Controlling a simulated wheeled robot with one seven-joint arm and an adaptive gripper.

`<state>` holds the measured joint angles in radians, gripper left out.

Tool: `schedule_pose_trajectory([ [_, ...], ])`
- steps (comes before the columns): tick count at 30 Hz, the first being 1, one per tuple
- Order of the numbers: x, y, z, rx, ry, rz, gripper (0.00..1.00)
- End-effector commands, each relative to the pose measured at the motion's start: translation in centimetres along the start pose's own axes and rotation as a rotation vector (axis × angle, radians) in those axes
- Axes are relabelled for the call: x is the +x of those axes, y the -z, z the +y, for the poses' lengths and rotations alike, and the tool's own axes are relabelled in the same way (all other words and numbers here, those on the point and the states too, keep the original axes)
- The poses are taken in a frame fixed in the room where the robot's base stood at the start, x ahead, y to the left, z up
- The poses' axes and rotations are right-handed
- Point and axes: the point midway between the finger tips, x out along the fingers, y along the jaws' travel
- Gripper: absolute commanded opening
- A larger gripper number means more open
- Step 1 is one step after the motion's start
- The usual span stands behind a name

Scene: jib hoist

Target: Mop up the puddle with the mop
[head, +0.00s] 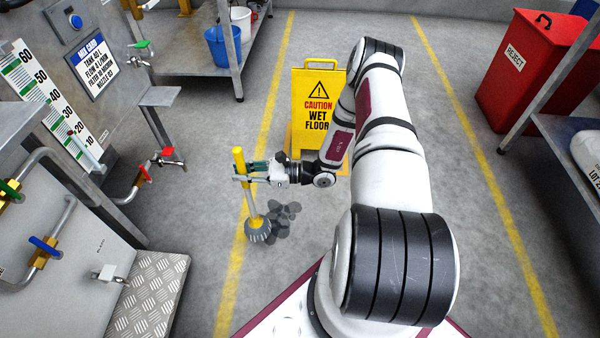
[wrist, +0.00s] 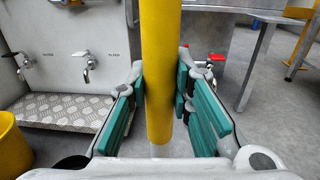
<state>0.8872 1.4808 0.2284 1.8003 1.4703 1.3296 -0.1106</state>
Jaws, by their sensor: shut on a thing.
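The mop (head: 249,190) has a yellow grip, a pale lower shaft and a grey head that rests on the floor, tilted slightly. My gripper (head: 244,170) is shut on the yellow grip near its top. In the wrist view the yellow mop handle (wrist: 160,70) stands between the green finger pads of my gripper (wrist: 162,105). The puddle (head: 287,213) shows as several dark grey blotches on the floor. They lie just right of the mop head, and some reach up to it. The head may hide part of the puddle.
A yellow wet floor sign (head: 318,105) stands behind my gripper. The tank with taps and a tread-plate step (head: 150,295) is on the left. A red reject bin (head: 530,70) and a shelf are on the right. Floor between the yellow lines is mostly clear.

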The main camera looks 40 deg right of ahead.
Motion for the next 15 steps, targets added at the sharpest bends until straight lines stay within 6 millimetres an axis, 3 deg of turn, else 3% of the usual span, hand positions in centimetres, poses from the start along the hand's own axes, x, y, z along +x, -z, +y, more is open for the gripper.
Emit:
schedule_pose_trajectory([
  [15, 0.03, -0.94, -0.09, 0.000, -0.002, -0.002, 0.00],
])
